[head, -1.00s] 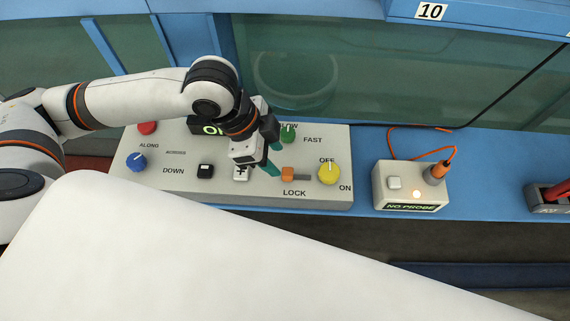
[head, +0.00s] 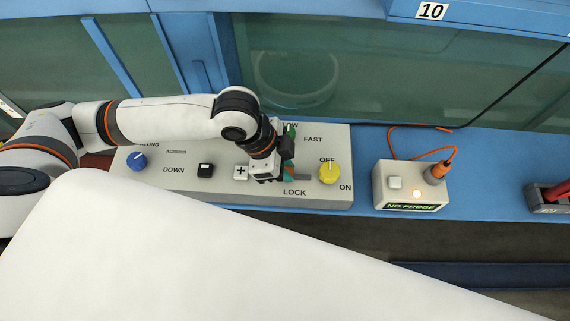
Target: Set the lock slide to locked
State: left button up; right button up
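The control panel (head: 325,199) carries the lock slide, a small orange knob (head: 290,171) in a short grey slot (head: 303,178) above the word LOCK. Only a sliver of the orange knob shows, at the slot's left part; my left gripper hides the rest. My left gripper (head: 278,179) points down at the slide, its fingers at or beside the knob. I cannot tell whether they touch it or how far they are apart. My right gripper is not in view.
A yellow OFF/ON knob (head: 330,174) stands just right of the slot. A white plus button (head: 241,173) and a black button (head: 205,171) lie left. A green knob (head: 291,130) is partly behind my arm. A NO PROBE box (head: 408,186) stands further right.

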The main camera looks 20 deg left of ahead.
pick_arm(q)
jog(key=shift+w+d+r+p, duration=0.1)
jog(key=shift+d+r+p, duration=0.1)
jog(key=shift+d+p, duration=0.35)
grip_shut()
jog(key=shift+w+d+p, duration=0.1)
jog(key=shift+d+p, duration=0.25)
jog(key=shift+p, duration=0.05)
jog(key=shift+w+d, duration=0.1)
jog(key=shift+d, duration=0.2)
jog(key=shift+a+f, duration=0.1)
jog(key=shift+f, duration=0.05)
jog(key=o, duration=0.9)
grip_release()
jog(key=shift+o, duration=0.2)
